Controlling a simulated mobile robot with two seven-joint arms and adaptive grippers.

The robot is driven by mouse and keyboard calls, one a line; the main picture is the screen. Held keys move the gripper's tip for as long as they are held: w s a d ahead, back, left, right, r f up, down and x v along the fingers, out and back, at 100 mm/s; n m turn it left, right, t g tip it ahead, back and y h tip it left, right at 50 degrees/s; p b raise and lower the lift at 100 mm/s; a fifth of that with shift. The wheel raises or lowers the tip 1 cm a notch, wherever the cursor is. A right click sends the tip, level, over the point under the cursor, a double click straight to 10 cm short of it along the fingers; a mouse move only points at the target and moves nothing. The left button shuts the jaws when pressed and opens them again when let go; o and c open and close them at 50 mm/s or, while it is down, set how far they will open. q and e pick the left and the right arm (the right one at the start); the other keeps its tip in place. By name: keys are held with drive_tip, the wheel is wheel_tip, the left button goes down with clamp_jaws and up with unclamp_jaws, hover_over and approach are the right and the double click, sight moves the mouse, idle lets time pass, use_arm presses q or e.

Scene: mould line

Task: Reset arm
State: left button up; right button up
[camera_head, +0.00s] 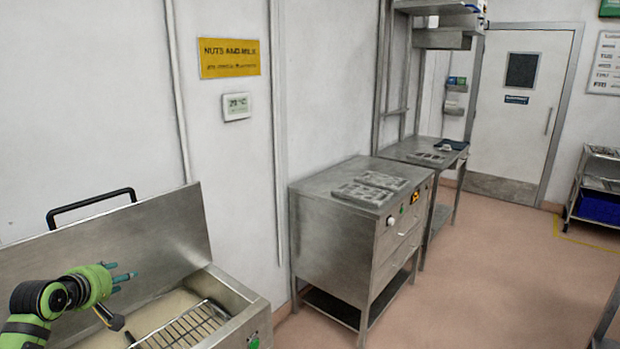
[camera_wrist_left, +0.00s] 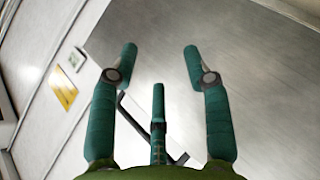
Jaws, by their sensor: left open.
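My left gripper (camera_head: 124,277) is at the lower left of the head view, above the open steel tank (camera_head: 240,305). It is in front of the tank's raised steel lid (camera_head: 130,240). In the left wrist view the left gripper's (camera_wrist_left: 158,60) teal fingers stand wide apart with nothing between them. The lid's bare metal (camera_wrist_left: 220,60) fills most of the space behind the fingers. My right gripper is not in either view.
A wire rack (camera_head: 185,328) sits in the tank. A black handle (camera_head: 92,205) tops the lid. A steel cabinet (camera_head: 340,230) with mould trays stands to the right, and a steel table (camera_head: 425,150) stands behind it. The floor (camera_head: 490,280) at right is clear.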

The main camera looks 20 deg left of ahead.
use_arm(q)
drive_tip(key=s+d+f+m+g+h, duration=0.1)
drive_tip(key=s+d+f+m+g, duration=0.35)
drive_tip(key=d+f, duration=0.65)
drive_tip(key=s+d+f+m+g+h, duration=0.1)
drive_tip(key=s+d+f+m+h, duration=0.1)
drive_tip(key=s+d+f+m, duration=0.7)
drive_tip(key=s+d+f+m+g+h, duration=0.1)
drive_tip(key=s+d+m, duration=0.2)
drive_tip(key=s+d, duration=0.5)
drive_tip(key=s+d+f+m+g, duration=0.1)
drive_tip(key=s+d+m+g, duration=0.3)
drive_tip(key=d, duration=0.8)
drive_tip(key=s+f+b, duration=0.2)
drive_tip(key=f, duration=1.2)
drive_tip(key=s+f+b, duration=0.1)
drive_tip(key=s+f, duration=0.1)
drive_tip(key=f, duration=1.2)
drive_tip(key=s+a+f+b, duration=0.2)
drive_tip(key=s+f, duration=1.2)
drive_tip(key=shift+s+a+f+n, duration=0.3)
drive_tip(key=shift+a+f+n, duration=0.05)
